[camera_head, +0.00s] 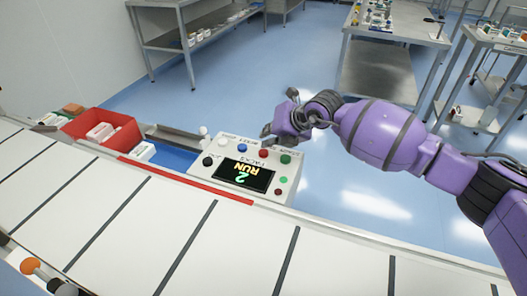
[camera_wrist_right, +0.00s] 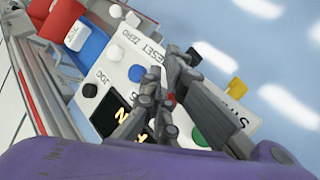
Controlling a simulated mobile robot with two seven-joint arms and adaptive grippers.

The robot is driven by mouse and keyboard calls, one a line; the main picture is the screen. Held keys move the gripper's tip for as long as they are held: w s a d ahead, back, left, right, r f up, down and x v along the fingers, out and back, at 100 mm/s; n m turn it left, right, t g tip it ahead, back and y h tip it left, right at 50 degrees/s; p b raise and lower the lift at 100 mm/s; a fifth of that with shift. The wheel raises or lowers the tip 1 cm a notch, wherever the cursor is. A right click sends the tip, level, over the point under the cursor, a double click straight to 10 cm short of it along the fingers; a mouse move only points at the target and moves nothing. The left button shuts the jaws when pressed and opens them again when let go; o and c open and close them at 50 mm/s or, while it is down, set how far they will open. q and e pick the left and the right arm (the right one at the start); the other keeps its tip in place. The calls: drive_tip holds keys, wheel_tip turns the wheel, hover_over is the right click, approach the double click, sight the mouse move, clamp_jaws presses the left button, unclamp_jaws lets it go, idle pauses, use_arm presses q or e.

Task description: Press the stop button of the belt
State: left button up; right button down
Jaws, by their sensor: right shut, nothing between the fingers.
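The control panel (camera_head: 232,192) is a white box at the belt's far edge. Its dark screen (camera_head: 243,175) reads "RUN" and "2" upside down. A red button (camera_head: 264,153) sits between a blue button (camera_head: 242,147) and a green button (camera_head: 286,159). In the right wrist view, the red button (camera_wrist_right: 170,101) is mostly hidden behind the fingers, beside the green button (camera_wrist_right: 199,137). My left gripper is not in view.
The white belt (camera_head: 180,225) with dark crossbars runs along the front. A red bin (camera_head: 103,127) with white items stands left of the panel. A shelf (camera_head: 175,42) and metal tables (camera_head: 375,70) stand at the back. Open blue floor lies behind the panel.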

idle(0.7)
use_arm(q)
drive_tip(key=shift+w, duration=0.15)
use_arm(e)
drive_tip(key=shift+f, duration=0.45)
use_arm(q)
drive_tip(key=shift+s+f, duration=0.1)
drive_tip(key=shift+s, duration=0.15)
use_arm(e)
drive_tip(key=shift+f, duration=0.65)
idle(0.4)
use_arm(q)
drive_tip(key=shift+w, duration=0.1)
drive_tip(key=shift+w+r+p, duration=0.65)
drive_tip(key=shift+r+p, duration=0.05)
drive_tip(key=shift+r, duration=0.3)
use_arm(e)
drive_tip(key=shift+r, duration=1.05)
drive_tip(key=shift+r, duration=0.1)
